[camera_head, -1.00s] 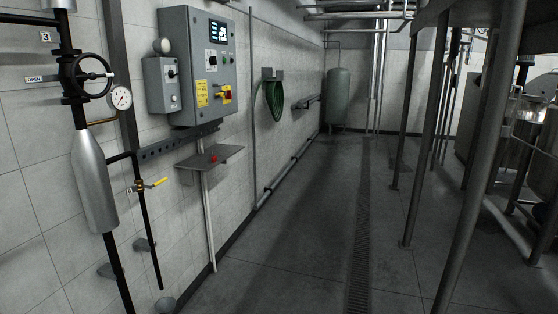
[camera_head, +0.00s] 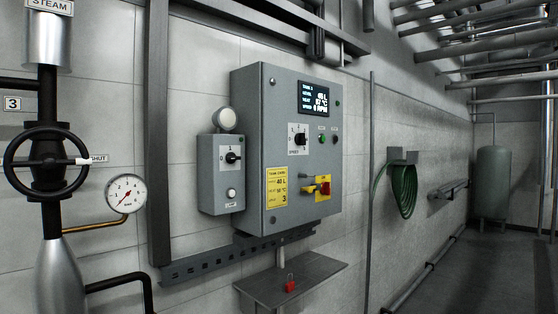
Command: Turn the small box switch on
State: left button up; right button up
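The small box (camera_head: 221,172) is a grey box on the wall, left of the larger control cabinet (camera_head: 288,150). Its black rotary switch (camera_head: 233,157) sits on its front face, with marks beside it too small to read surely. A pale round button or lamp (camera_head: 231,193) is below the switch, and a round whitish lamp (camera_head: 225,119) sits on top of the box. The lamp looks unlit. Neither of my grippers shows in the view.
The cabinet has a lit display (camera_head: 313,97), its own rotary switch (camera_head: 299,139) and a red-yellow switch (camera_head: 323,185). A shelf (camera_head: 309,281) with a red padlock (camera_head: 290,284) juts out below. At left are a valve handwheel (camera_head: 47,162) and a gauge (camera_head: 126,193). Floor is open at right.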

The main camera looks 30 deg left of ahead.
aim_at(231, 158)
jog(key=i, duration=1.2)
jog(key=i+l+u, duration=0.1)
jog(key=i, duration=1.15)
